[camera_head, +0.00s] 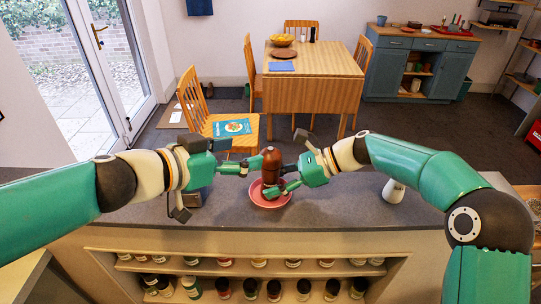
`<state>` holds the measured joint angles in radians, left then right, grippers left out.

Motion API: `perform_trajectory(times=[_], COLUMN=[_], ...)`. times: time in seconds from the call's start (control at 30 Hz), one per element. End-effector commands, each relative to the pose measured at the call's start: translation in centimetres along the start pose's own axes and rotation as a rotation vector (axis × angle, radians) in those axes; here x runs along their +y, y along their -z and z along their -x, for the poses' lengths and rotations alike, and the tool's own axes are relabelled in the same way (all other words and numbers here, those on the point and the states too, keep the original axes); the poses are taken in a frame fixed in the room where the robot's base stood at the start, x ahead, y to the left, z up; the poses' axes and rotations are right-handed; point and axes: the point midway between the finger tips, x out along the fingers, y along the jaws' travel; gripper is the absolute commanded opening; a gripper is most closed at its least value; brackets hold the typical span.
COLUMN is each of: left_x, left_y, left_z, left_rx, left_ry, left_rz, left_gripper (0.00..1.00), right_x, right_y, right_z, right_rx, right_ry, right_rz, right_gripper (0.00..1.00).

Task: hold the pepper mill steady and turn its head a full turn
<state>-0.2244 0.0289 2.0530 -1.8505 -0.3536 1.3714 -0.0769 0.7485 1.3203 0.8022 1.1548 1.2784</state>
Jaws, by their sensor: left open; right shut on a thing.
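The pepper mill (271,163) is dark reddish brown with a rounded top and stands upright in the camera_head view. Its lower end shows over a pink bowl (284,201) on the grey counter. My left gripper (254,164) is open at the left side of the mill's upper part; whether it touches is too small to tell. My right gripper (275,188) comes from the right and is shut on the pepper mill lower down. Its fingers hide part of the mill's lower body.
The grey counter (335,207) is mostly clear to the right of the bowl, with a white object (393,191) farther right. Shelves below hold several jars (250,288). A wooden table (312,90) and chairs (198,110) stand beyond the counter.

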Motion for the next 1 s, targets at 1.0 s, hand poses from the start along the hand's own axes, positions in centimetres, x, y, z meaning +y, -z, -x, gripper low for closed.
perform_trajectory(times=[1.0], left_x=[-0.4], left_y=[-2.9], left_z=[-9.6], left_rx=[-0.048], left_ry=[0.056], left_rz=[-0.009], left_gripper=[0.74], right_x=[0.0], right_y=[-0.1], right_z=[0.0], right_rx=[-0.001], right_ry=[0.001], right_rz=[0.001], right_gripper=[0.22])
